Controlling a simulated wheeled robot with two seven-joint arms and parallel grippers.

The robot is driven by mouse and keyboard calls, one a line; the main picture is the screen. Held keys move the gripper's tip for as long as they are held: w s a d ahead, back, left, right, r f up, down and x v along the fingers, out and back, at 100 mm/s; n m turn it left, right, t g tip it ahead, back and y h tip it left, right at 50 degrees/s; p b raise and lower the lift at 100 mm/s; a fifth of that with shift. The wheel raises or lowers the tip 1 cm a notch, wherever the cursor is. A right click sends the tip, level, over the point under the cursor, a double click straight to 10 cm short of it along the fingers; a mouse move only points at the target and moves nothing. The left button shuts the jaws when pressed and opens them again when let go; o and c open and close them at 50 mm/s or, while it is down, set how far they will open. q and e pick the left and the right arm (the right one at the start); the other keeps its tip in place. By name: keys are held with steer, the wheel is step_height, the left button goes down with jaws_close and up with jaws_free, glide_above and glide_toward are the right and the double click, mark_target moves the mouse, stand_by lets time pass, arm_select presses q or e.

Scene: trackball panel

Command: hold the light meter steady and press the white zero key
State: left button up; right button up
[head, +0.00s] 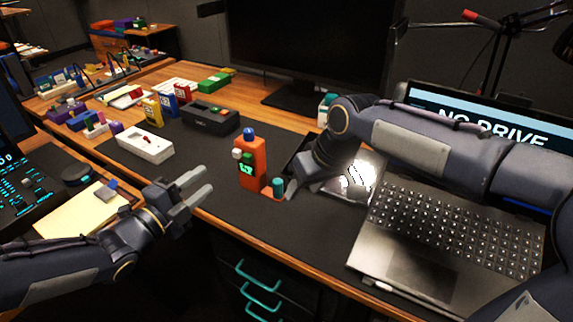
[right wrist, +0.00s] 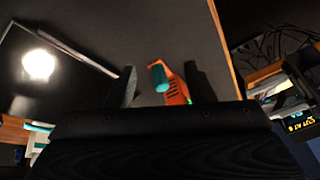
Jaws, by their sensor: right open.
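The orange light meter (head: 252,172) stands upright near the table's front edge, with a blue dome on top and a lit green display. A white key (head: 238,154) sits on its left side, above the display. A teal cylinder (head: 278,185) stands on an orange foot at its right. My right gripper (head: 292,188) is open just right of this foot. In the right wrist view, the teal cylinder (right wrist: 159,78) and orange part (right wrist: 177,90) show between the spread fingers (right wrist: 160,84), which look clear of them. My left gripper (head: 204,183) is open and empty, left of the meter.
A white box (head: 145,146) with a red switch and a black box (head: 210,119) stand behind to the left. A laptop (head: 440,235) lies at right, with a dark shiny tray (head: 345,188) beside my right forearm. Dark mat is free left of the meter.

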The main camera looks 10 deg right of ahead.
mark_target(279, 181)
steer(key=w+a+n, duration=0.3)
steer(key=w, duration=0.4)
steer(key=shift+h, duration=0.4)
steer(key=x, duration=0.7)
steer(key=shift+w+d, duration=0.2)
steer(key=shift+t, duration=0.3)
jaws_close()
arm_select(q)
jaws_close()
stand_by(0.5)
